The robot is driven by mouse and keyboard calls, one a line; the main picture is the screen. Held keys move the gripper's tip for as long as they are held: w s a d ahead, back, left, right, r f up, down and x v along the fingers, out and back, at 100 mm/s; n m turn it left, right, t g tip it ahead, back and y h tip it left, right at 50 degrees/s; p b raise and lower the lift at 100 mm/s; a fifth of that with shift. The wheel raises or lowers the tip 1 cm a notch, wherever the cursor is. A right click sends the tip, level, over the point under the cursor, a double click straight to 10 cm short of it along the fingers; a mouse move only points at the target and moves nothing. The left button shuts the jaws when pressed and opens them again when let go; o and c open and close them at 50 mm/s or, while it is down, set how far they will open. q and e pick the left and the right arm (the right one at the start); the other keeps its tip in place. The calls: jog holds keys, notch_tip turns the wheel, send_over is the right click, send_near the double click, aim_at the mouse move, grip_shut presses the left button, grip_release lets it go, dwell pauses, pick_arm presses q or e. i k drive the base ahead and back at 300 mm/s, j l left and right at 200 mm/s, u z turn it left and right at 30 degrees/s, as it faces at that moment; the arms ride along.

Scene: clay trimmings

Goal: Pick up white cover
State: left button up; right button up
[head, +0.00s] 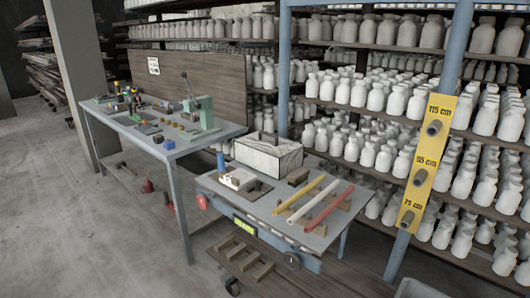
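A white box-shaped cover (266,157) with dark edge lines and a small dark handle on top is at the back of a grey-topped cart (225,200). It seems to rest flat on the cart top. Whether anything is under it cannot be seen. Neither of my grippers is in view.
Yellow, white and red rods (330,209) lie on wooden supports at the cart's right. A blue cylinder (220,161) and small blocks are at its left. A workbench (140,132) with a green press (200,112) stands behind. Shelves of white bottles fill the right.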

aim_at(267, 153)
jog(key=i+j, duration=0.25)
jog(key=i+j+z, duration=0.1)
jog(key=i+j, duration=0.15)
jog(key=j, duration=0.25)
jog(key=i+j, duration=0.2)
jog(key=j, duration=0.15)
jog(key=i+j, duration=0.25)
jog(key=j, duration=0.15)
jog(key=z, duration=0.05)
